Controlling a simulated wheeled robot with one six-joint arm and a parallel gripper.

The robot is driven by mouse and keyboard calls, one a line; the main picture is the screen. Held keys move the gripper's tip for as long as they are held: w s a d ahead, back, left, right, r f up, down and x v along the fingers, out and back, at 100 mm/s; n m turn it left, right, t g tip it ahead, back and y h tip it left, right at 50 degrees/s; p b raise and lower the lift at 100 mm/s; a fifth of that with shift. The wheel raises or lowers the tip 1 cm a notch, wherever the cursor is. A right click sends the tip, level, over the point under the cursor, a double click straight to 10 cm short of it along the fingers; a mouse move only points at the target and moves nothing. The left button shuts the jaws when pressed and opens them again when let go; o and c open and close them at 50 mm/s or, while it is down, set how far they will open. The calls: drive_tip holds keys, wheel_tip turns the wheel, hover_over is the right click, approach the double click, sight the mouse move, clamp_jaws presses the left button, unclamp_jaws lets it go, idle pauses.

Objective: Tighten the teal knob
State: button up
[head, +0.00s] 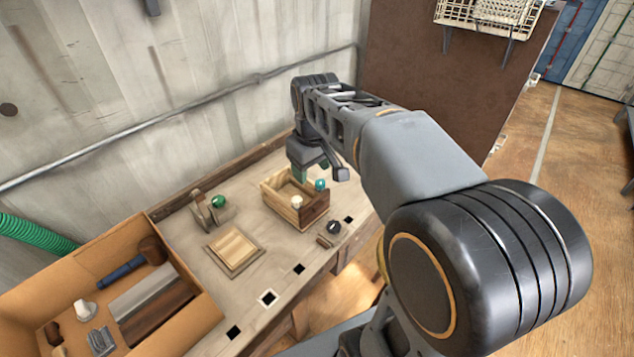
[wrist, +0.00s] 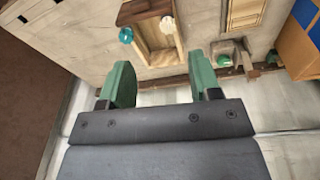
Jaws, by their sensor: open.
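The teal knob (head: 320,184) sits at the right end of the open wooden box (head: 313,214) on the bench. In the wrist view the teal knob (wrist: 126,35) is at the upper left, beside the box (wrist: 150,57). My gripper (head: 311,174) is over the back of the box in the head view, close to the knob but not around it. In the wrist view my gripper (wrist: 162,75) has its two green fingers wide apart with nothing between them. The knob lies beyond the left finger, apart from it.
A pale round piece (head: 296,202) is at the box. A green knob (head: 218,201) on a wooden block stands to the left. A square wooden panel (head: 232,250) and a dark knob (head: 333,227) lie in front. An orange tray (head: 198,335) holds tools. The wall is close behind.

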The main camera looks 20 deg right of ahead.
sight(320, 181)
drive_tip(key=w+d+f+n+g+b, duration=0.2)
drive_tip(key=w+d+n+b, duration=0.1)
drive_tip(key=w+d, duration=0.55)
drive_tip(key=f, duration=0.4)
drive_tip(key=w+a+f+b, duration=0.1)
drive_tip(key=f, duration=0.4)
drive_tip(key=w+f+b, duration=0.1)
drive_tip(key=f, duration=0.3)
drive_tip(key=shift+a+f, duration=0.15)
drive_tip(key=shift+f, duration=0.2)
drive_tip(key=c, duration=0.9)
